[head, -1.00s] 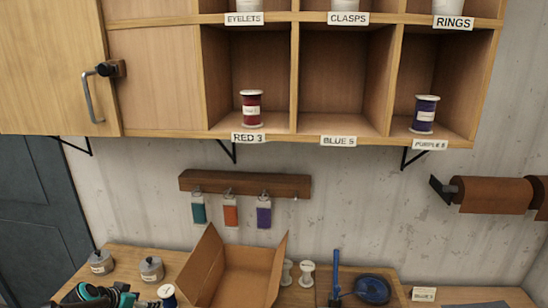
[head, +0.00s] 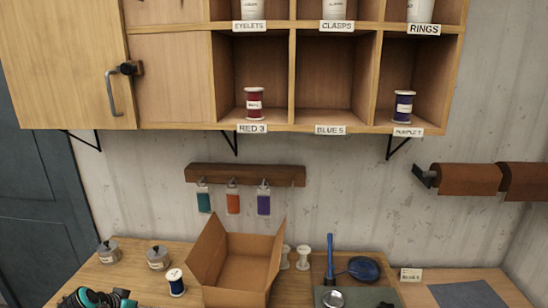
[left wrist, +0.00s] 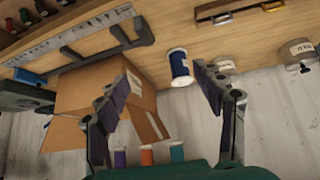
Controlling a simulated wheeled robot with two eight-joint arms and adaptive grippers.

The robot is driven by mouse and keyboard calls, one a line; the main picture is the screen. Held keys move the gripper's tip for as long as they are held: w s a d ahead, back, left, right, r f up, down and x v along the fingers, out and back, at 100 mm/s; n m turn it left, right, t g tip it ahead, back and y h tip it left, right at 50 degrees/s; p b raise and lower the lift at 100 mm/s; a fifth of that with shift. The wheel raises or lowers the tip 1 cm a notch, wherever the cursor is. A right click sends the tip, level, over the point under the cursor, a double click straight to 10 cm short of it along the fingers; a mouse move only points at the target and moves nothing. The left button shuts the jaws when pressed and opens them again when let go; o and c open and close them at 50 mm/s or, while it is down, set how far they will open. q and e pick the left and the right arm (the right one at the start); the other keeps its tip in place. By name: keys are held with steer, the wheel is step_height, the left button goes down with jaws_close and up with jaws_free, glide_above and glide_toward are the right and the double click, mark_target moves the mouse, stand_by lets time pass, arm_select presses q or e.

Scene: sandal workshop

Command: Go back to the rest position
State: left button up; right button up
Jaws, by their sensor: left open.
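My left gripper (head: 97,298) shows at the bottom left edge of the head view, teal and black and partly cut off. In the left wrist view its two fingers (left wrist: 162,80) are spread apart with nothing between them. A blue thread spool (head: 176,283) stands upright on the workbench, to the right of the gripper and apart from it. The spool also shows in the left wrist view (left wrist: 181,68), beyond the fingertips. My right gripper is not in view.
An open cardboard box (head: 238,270) stands right of the blue spool. Two grey lidded pots (head: 158,258) stand behind it. The shelf holds a red spool (head: 254,103) and a purple spool (head: 403,106); the BLUE 5 compartment (head: 331,85) between them is empty.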

arm_select(q)
steer(key=s+d+r+n+b, duration=0.15)
steer(key=s+d+b, duration=0.25)
steer(key=s+d, duration=0.65)
steer(key=s+d+f+y+b, duration=0.1)
steer(key=s+d+f+b, duration=0.2)
steer(key=s+d, duration=0.6)
steer(key=shift+s+d+f+n+g+y, duration=0.25)
steer(key=shift+s+d+n+g+y, duration=0.1)
steer(key=shift+s, duration=0.7)
steer(key=shift+s+f, duration=0.1)
steer(key=shift+s, duration=0.15)
steer(key=shift+c, duration=0.4)
